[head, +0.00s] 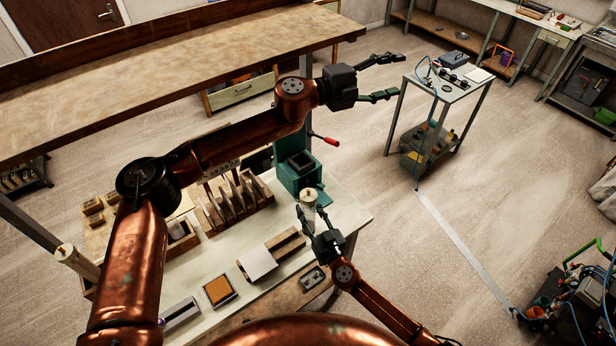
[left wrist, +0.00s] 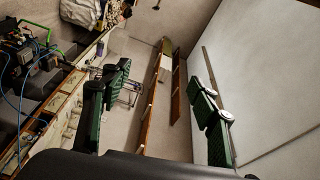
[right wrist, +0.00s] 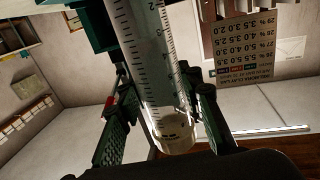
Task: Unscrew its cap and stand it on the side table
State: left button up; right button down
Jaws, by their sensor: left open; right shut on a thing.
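A clear graduated cylinder with a pale end (head: 309,197) is held over the workbench, beside the green press. In the right wrist view its scale marks (right wrist: 150,50) show, with a cream end piece (right wrist: 174,135) between the fingers. I cannot tell whether that piece is the cap. My right gripper (head: 313,213) is shut on the cylinder. My left gripper (head: 400,75) is open and empty, high in the air with its fingers pointing right; its fingers also show in the left wrist view (left wrist: 160,105). A small grey metal table (head: 447,92) stands on the floor at the back right.
The green press (head: 297,172) with a red handle stands on the workbench (head: 345,212). A wooden rack (head: 232,203), an orange-topped block (head: 219,291) and a pale block (head: 257,263) lie there too. Dark items and a white sheet occupy part of the grey table's top. Open floor separates the two.

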pick_arm(q)
jog(key=w+a+f+n+t+y, duration=0.3)
jog(key=w+a+t+y, duration=0.25)
jog(key=w+a, duration=0.35)
jog(key=w+a+f+m+y, duration=0.2)
jog(key=w+a+f+y, duration=0.25)
jog(key=f, duration=0.45)
jog(key=m+g+y, duration=0.6)
jog(key=m+g, duration=0.6)
jog(key=m, duration=0.1)
send_over(308, 191)
notch_tip(308, 191, down, 16)
jog(key=shift+w+d+r, duration=0.1)
jog(key=shift+w+r, duration=0.05)
jog(key=shift+r, duration=0.1)
jog(key=shift+s+f+y, duration=0.2)
jog(key=shift+y, duration=0.1)
jog(key=shift+f, duration=3.85)
jog(key=shift+c, duration=0.6)
